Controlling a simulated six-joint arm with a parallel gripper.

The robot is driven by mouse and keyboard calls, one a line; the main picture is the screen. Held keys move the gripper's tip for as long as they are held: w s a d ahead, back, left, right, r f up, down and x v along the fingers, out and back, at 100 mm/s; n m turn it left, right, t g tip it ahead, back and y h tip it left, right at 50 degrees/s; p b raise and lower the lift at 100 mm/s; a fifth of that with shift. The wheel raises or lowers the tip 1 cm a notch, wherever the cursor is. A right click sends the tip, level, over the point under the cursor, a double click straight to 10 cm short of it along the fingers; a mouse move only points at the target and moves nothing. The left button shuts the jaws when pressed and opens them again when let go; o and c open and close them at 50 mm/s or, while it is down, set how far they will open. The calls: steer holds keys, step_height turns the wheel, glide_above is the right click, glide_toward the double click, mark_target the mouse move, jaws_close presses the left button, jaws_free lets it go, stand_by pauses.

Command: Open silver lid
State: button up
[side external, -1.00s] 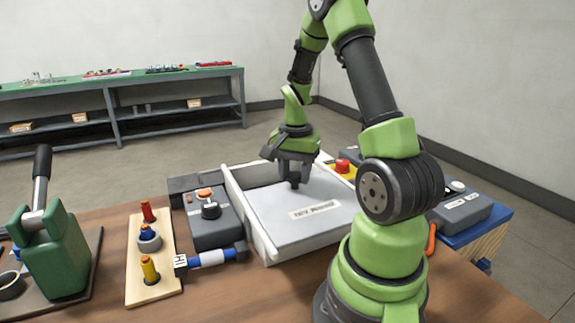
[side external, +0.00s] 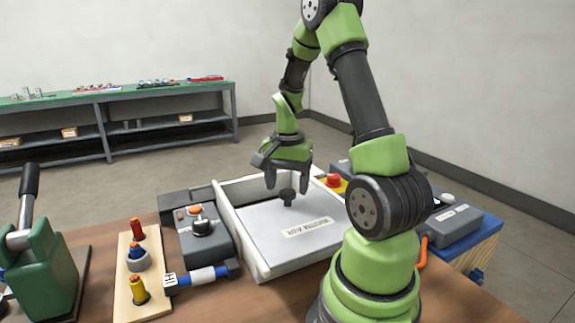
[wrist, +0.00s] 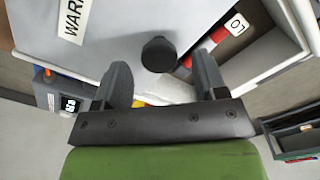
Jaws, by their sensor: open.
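The silver lid (side external: 285,243) is a flat grey panel with a white label, lying in a pale box frame (side external: 243,235). A gap shows between the lid and the far side of the frame. A black round knob (side external: 287,196) stands on the lid near its far edge. My gripper (side external: 288,189) is open just above and behind the knob, pointing down. In the wrist view, the lid (wrist: 115,42) carries a label reading "WARN", and the knob (wrist: 158,54) shows ahead of and between the open fingers (wrist: 160,64). I see no finger contact with the knob.
A grey control box (side external: 203,235) with a black knob stands left of the frame. A wooden block with coloured pegs (side external: 131,295) and a green lever device (side external: 45,265) are further left. A red button (side external: 333,181) on yellow and a grey box (side external: 450,225) lie to the right.

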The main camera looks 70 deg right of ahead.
step_height(320, 180, up, 8)
steer(key=shift+r, duration=0.15)
stand_by(0.5)
steer(key=w+a+r+n+t, duration=0.1)
steer(key=a+r+n+t, duration=0.35)
steer(key=a, duration=0.75)
steer(key=s+a+r+n+t+y, duration=0.1)
steer(key=s+a+n, duration=0.1)
steer(key=a+n, duration=0.2)
steer(key=s+a+r+n+t+y, duration=0.1)
steer(key=s+a+r+n, duration=0.1)
steer(key=a+n, duration=0.3)
steer(key=shift+s+a+r+t, duration=0.25)
steer(key=shift+s+a+t, duration=0.1)
steer(key=shift+s+a, duration=0.5)
steer(key=shift+w+n, duration=0.15)
steer(key=shift+n, duration=0.1)
